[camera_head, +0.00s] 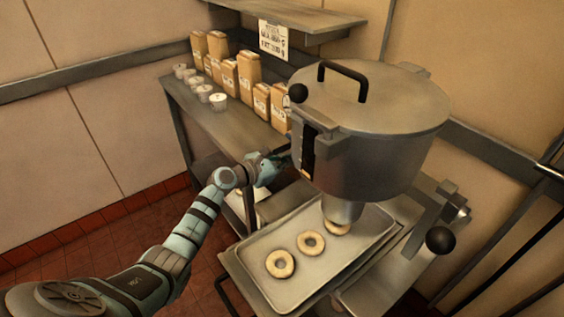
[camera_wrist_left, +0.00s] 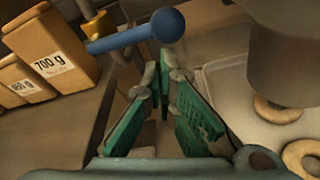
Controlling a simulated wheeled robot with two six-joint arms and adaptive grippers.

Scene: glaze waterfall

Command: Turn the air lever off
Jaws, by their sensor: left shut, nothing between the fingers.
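A blue lever (camera_wrist_left: 125,38) with a round knob (camera_wrist_left: 167,25) sticks out from a yellow fitting (camera_wrist_left: 97,24) in the left wrist view. It looks like the air lever; I cannot make it out in the head view. My left gripper (camera_wrist_left: 168,72) has green-padded fingers, shut and empty, pointing just below the knob in that picture. I cannot tell whether they touch it. In the head view the left gripper (camera_head: 282,160) is beside the glaze pot (camera_head: 365,150), partly dark and hard to see. My right gripper is not in view.
The pot stands above a tray (camera_head: 262,250) with rings (camera_head: 281,263). A shelf (camera_head: 235,125) holds paper bags (camera_head: 249,75) and cups (camera_head: 218,102). Another black knob (camera_head: 440,240) sits at the right.

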